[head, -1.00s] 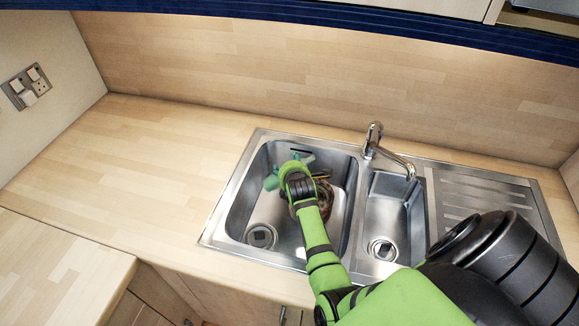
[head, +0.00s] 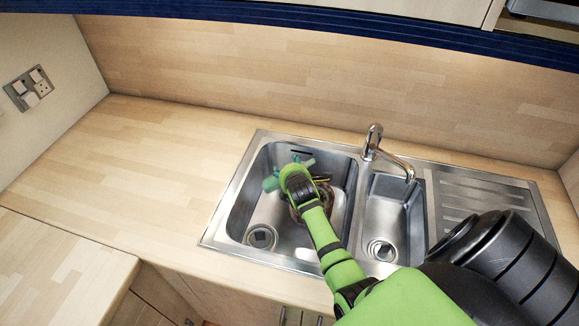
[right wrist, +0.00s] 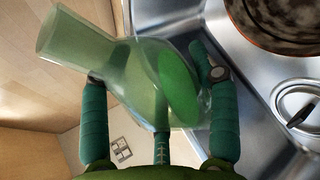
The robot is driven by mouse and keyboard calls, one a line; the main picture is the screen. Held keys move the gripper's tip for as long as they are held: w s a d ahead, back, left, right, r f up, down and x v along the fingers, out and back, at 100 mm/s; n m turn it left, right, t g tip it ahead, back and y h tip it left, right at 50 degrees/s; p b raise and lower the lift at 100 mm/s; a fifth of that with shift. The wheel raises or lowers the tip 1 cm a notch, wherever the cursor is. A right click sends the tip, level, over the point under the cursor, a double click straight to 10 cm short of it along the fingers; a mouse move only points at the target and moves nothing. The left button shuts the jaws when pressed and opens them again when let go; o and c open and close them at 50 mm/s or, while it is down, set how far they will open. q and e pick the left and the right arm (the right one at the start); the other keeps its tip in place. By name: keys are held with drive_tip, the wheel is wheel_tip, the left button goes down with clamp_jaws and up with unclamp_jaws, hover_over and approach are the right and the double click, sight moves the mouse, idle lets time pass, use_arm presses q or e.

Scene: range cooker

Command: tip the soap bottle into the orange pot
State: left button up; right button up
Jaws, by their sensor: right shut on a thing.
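The soap bottle (right wrist: 125,65) is pale green and see-through, with a brighter green patch on its side. In the right wrist view it lies across between the fingers of my right gripper (right wrist: 160,105), which is shut on it. In the head view my right gripper (head: 287,172) is over the large left basin and hides most of the bottle. The orange pot (right wrist: 285,25) shows its dark, mottled inside at the top right of the wrist view, apart from the bottle. In the head view the pot (head: 326,193) is mostly hidden behind my gripper and wrist. My left gripper is out of view.
The steel sink has a large left basin (head: 238,215) with a drain (head: 260,237) and a small right basin (head: 384,215). A tap (head: 374,140) stands behind them. A ribbed drainer (head: 480,195) lies on the right. The wooden counter (head: 140,160) on the left is clear.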

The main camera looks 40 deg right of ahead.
drive_tip(key=shift+w+a+f+t+y, duration=0.1)
drive_tip(key=shift+a+f+t+y, duration=0.1)
drive_tip(key=shift+t+y, duration=0.1)
idle(1.2)
drive_tip(key=shift+a+f+m, duration=0.1)
drive_tip(key=shift+f+m, duration=0.25)
drive_tip(key=shift+m, duration=0.25)
drive_tip(key=shift+w+f+y, duration=0.1)
drive_tip(key=shift+y, duration=0.2)
idle(0.6)
drive_tip(key=shift+a+f+m+t+y, duration=0.1)
drive_tip(key=shift+f+m+t+y, duration=0.2)
drive_tip(key=shift+f+m+t, duration=0.1)
idle(1.1)
drive_tip(key=shift+w+a+f+m+t+y, duration=0.1)
drive_tip(key=shift+f+m+t+y, duration=0.2)
drive_tip(key=shift+f+m+t, duration=0.1)
drive_tip(key=shift+f, duration=0.2)
idle(1.0)
drive_tip(key=shift+f+m+y+b, duration=0.3)
drive_tip(key=shift+f+m+b, duration=0.05)
drive_tip(key=shift+m+b, duration=0.05)
